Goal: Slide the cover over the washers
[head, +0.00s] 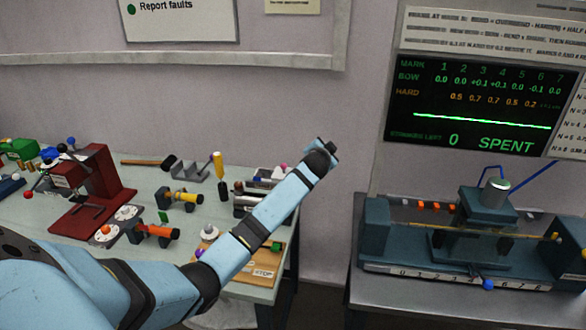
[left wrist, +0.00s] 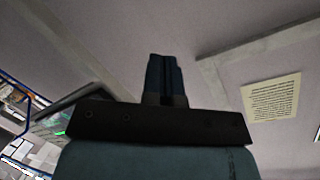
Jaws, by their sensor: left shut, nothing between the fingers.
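My left arm reaches up across the middle of the head view, and its gripper (head: 328,150) is raised in the air in front of the wall, apart from both benches. In the left wrist view its fingers (left wrist: 165,78) are together with nothing between them. I cannot tell for certain which items are the washers or the cover. White discs (head: 127,213) lie at the foot of a red press (head: 93,185) on the left bench. My right gripper is not in view.
A dark teal machine (head: 377,225) with a numbered scale stands on the right bench, below a screen (head: 480,105) reading "SPENT". The left bench (head: 95,255) also holds a hammer (head: 168,163), a yellow-handled tool (head: 218,165) and orange-ended parts (head: 160,231). A gap separates the benches.

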